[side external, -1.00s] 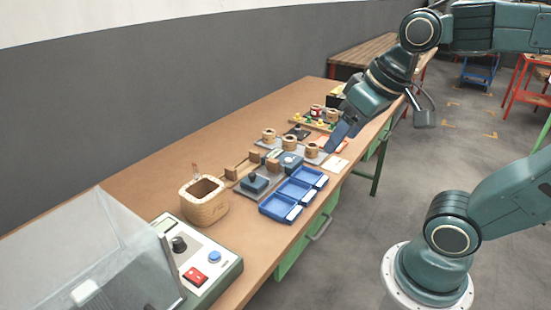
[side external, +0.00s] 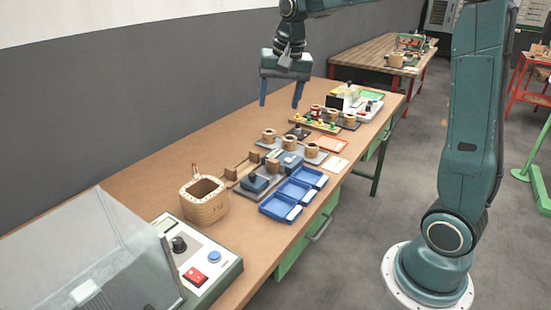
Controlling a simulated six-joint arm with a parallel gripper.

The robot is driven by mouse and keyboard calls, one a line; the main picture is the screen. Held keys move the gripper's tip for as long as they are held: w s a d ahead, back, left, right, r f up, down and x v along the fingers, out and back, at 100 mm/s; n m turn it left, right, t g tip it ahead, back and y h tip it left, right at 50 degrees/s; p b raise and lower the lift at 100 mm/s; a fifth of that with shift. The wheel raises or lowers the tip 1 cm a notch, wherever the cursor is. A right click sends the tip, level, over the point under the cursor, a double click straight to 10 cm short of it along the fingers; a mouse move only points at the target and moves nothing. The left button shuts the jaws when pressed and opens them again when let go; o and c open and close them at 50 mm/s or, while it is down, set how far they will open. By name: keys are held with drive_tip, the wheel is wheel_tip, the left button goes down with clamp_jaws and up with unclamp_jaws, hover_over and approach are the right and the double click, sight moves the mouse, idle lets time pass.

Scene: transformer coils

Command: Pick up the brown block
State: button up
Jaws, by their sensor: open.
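My gripper (side external: 280,104) hangs above the far part of the wooden table, fingers pointing down. Its two fingers are spread apart with nothing between them. Small brown blocks stand in the middle of the table around the grey and blue fixture (side external: 255,182): one brown block (side external: 254,156) at its back, another brown block (side external: 273,165) a little nearer, and a third brown piece (side external: 231,174) at its left. I cannot tell which of them the task names. The gripper is above and beyond them, apart from all of them.
Blue trays (side external: 280,208) line the table's front edge. A wooden container (side external: 204,200) and a control box (side external: 205,262) stand nearer the camera. Coils (side external: 269,136) on plates sit behind the fixture. The table's back left strip (side external: 170,165) is clear.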

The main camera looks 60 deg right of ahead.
drive_tip(key=w+d+f+m+g, duration=0.1)
drive_tip(key=w+d+f+m, duration=0.3)
drive_tip(key=w+d+f, duration=0.4)
drive_tip(key=m+g, duration=0.2)
drive_tip(key=m, duration=0.2)
hover_over(273, 160)
wheel_tip(273, 160, down, 10)
drive_tip(key=r, duration=0.1)
drive_tip(key=shift+y, duration=0.3)
drive_tip(key=shift+f, duration=4.55)
drive_tip(key=shift+f, duration=2.6)
drive_tip(key=c, duration=1.1)
drive_tip(key=shift+r, duration=0.1)
drive_tip(key=shift+c, duration=0.2)
